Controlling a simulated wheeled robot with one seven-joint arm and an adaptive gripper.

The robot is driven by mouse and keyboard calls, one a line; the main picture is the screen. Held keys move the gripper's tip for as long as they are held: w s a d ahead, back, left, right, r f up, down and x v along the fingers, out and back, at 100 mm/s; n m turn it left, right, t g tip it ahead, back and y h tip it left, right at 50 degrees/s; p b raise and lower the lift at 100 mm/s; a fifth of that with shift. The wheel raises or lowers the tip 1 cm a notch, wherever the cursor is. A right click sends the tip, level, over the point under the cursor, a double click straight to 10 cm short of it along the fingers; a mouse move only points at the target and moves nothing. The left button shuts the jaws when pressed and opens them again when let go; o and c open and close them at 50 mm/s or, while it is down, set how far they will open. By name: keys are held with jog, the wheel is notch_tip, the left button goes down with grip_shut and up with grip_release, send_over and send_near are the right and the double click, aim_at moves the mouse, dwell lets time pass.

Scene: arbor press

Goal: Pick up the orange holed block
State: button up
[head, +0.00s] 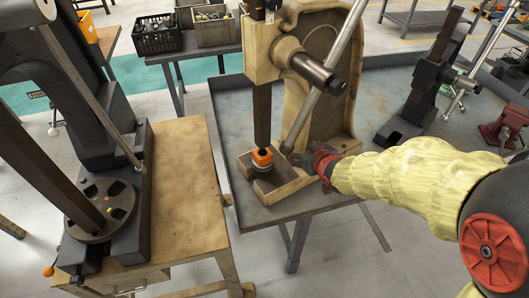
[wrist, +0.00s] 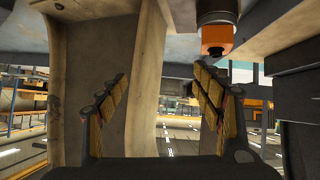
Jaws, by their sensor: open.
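The orange holed block (head: 262,158) sits on a short round support on the base of the beige arbor press (head: 290,185).
The press frame and its long slanted lever (head: 325,80) stand close to my gripper. A dark press (head: 110,190) stands on the wooden table (head: 185,190) at left. Another dark press (head: 430,75) and a red vise (head: 505,125) stand on the right of the metal table (head: 375,85).

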aim_at(265, 154)
jog(key=w+a+f+y, duration=0.1)
jog(key=w+a+f, duration=0.1)
jog(key=a+f, duration=0.1)
jog(key=w+a+f+n+y, duration=0.1)
jog(key=w+a+f+y, duration=0.1)
jog(key=a+f, duration=0.2)
jog(key=w+a+f+n+y, duration=0.1)
jog(key=w+a+f, duration=0.2)
jog(key=a, duration=0.3)
jog(key=shift+w+a+f+y+p, duration=0.1)
jog(key=shift+a+f+y+p, duration=0.1)
jog(key=shift+y+p, duration=0.1)
jog(key=shift+c, duration=0.2)
grip_shut()
jog(key=shift+w+r+t, duration=0.1)
jog(key=shift+r+t, duration=0.05)
jog(key=shift+t, duration=0.15)
dwell(0.3)
